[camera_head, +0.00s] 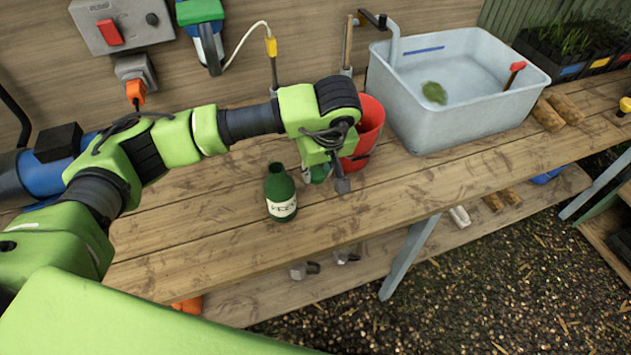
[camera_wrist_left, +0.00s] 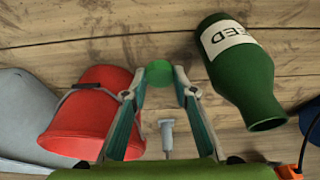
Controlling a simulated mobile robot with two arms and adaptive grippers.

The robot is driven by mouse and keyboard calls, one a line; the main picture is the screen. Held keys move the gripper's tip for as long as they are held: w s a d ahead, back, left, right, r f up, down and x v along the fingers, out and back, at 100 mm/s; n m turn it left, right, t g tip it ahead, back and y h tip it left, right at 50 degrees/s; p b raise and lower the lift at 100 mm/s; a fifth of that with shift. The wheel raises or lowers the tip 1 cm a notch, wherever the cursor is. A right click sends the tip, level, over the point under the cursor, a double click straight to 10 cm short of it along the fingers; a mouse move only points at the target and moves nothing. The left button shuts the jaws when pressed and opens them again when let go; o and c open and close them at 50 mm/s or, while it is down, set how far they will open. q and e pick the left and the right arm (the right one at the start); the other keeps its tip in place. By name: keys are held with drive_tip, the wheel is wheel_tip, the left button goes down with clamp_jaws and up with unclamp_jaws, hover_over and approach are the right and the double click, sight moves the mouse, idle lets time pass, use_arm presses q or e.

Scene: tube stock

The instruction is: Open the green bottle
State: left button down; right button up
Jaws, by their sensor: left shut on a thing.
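The green bottle (camera_head: 281,195) stands upright on the wooden bench, with a pale label and a dark open mouth without a cap. In the left wrist view the bottle (camera_wrist_left: 240,70) is to the right of the fingers, apart from them. My left gripper (camera_head: 329,178) is just right of the bottle. In the wrist view its fingertips (camera_wrist_left: 162,84) are closed on a small round green cap (camera_wrist_left: 160,73). The cap's height above the bench is hard to judge. My right gripper is not in view.
A red bucket (camera_head: 367,133) stands close behind and right of my left gripper. A pale grey basin (camera_head: 440,125) with a tap is farther right. Sockets and a cable are on the back wall. The bench front right of the bottle is clear.

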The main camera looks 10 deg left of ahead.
sight(316, 169)
use_arm(q)
drive_tip(key=shift+w+a+f+b, duration=0.2)
drive_tip(key=shift+w+f, duration=0.25)
drive_tip(key=shift+f, duration=0.15)
drive_tip(key=shift+w+a+f+b, duration=0.15)
drive_tip(key=shift+w+a+f, duration=0.05)
drive_tip(key=shift+w+f, duration=0.3)
drive_tip(key=shift+w+a+f, duration=0.1)
drive_tip(key=shift+f, duration=0.2)
wheel_tip(316, 169, down, 3)
drive_tip(key=shift+r+b, duration=0.2)
drive_tip(key=shift+b, duration=0.5)
drive_tip(key=shift+w+f, duration=0.15)
drive_tip(key=shift+f, duration=0.2)
drive_tip(key=c, duration=1.6)
unclamp_jaws()
drive_tip(key=shift+f, duration=0.1)
drive_tip(key=shift+c, duration=0.2)
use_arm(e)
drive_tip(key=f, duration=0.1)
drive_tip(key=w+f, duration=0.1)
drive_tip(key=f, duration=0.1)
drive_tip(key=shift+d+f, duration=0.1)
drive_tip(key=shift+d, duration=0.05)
